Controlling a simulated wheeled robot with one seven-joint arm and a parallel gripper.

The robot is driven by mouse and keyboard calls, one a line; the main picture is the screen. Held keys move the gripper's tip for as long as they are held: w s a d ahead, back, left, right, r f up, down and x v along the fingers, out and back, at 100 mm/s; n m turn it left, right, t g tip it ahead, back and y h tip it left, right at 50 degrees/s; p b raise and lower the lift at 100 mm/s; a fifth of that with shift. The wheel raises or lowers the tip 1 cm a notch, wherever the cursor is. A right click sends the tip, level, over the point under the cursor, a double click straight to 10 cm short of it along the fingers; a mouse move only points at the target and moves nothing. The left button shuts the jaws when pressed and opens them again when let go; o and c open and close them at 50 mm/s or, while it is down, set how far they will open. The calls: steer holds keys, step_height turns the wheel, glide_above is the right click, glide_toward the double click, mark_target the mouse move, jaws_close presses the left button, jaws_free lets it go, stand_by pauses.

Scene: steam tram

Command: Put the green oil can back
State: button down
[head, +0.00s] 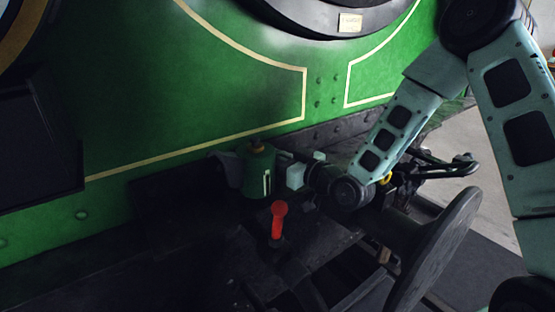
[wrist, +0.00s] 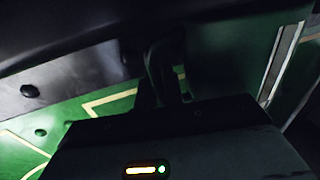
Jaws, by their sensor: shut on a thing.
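The green oil can (head: 258,172) stands nearly upright against the dark ledge at the foot of the green tram side in the head view. It has a brass-coloured top and a pale mark on its front. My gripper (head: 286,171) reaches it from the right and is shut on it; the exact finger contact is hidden. A grey curved part (head: 228,168) shows just left of the can; I cannot tell if it belongs to the can or the tram. In the dark wrist view, my gripper (wrist: 168,80) shows near the middle. Whether the can rests on the ledge is unclear.
A red-handled lever (head: 278,220) stands just in front of the can. A large dark disc (head: 440,250) and dark metalwork lie at the lower right. The green tram side (head: 200,90) closes off the back. Pale floor (head: 480,200) shows at the right.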

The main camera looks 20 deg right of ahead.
steer(key=shift+f, duration=0.25)
steer(key=shift+f, duration=0.2)
steer(key=c, duration=1.5)
jaws_free()
